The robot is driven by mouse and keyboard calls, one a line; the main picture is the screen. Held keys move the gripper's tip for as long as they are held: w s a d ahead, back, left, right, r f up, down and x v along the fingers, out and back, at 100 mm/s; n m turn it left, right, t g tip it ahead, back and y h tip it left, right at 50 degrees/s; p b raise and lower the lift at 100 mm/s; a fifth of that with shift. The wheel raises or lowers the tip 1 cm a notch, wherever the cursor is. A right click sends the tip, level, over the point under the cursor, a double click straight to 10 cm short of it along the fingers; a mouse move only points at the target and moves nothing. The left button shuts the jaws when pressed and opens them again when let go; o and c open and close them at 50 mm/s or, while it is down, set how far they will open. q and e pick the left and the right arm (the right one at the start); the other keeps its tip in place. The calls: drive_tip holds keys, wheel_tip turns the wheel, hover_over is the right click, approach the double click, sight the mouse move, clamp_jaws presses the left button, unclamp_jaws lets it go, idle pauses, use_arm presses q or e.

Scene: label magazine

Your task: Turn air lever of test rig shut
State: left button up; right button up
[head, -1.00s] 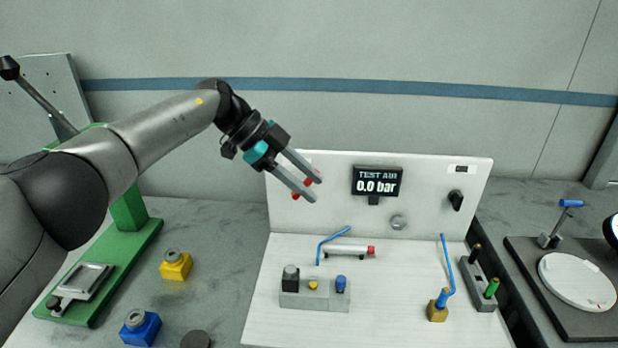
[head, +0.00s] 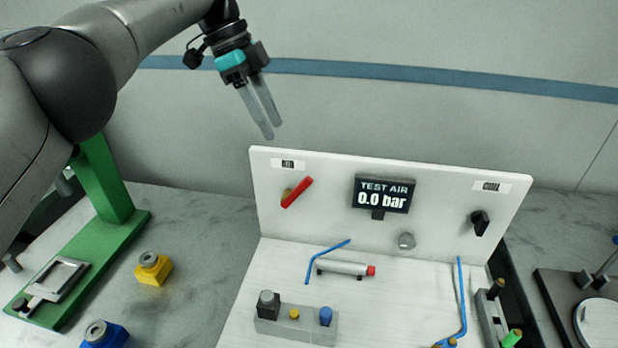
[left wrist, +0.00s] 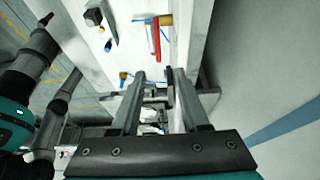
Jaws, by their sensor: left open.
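The red air lever (head: 297,192) sits on the left of the white upright panel of the test rig (head: 335,215), below a small label. It slants from lower left to upper right in the head view. In the left wrist view the red lever (left wrist: 156,38) stands out beside its brass valve body (left wrist: 166,19). The display (head: 384,194) reads TEST AIR 0.0 bar. My left gripper (head: 272,130) is open and empty, above the panel's top edge and clear of the lever. Its fingers (left wrist: 158,78) point toward the rig in the wrist view. My right gripper is not in view.
A black knob (head: 480,222) is at the panel's right. A grey block with buttons (head: 295,325), a small cylinder (head: 342,267) and blue hoses are on the rig's base. A green press (head: 105,225) and yellow block (head: 153,268) stand left.

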use_arm(q)
drive_tip(key=b, duration=0.1)
approach(300, 183)
drive_tip(key=b+x, duration=0.1)
drive_tip(key=x, duration=0.9)
drive_tip(key=shift+f, duration=0.2)
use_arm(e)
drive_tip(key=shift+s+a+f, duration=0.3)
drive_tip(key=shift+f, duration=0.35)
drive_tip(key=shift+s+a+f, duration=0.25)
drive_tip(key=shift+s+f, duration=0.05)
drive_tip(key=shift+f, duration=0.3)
use_arm(q)
clamp_jaws()
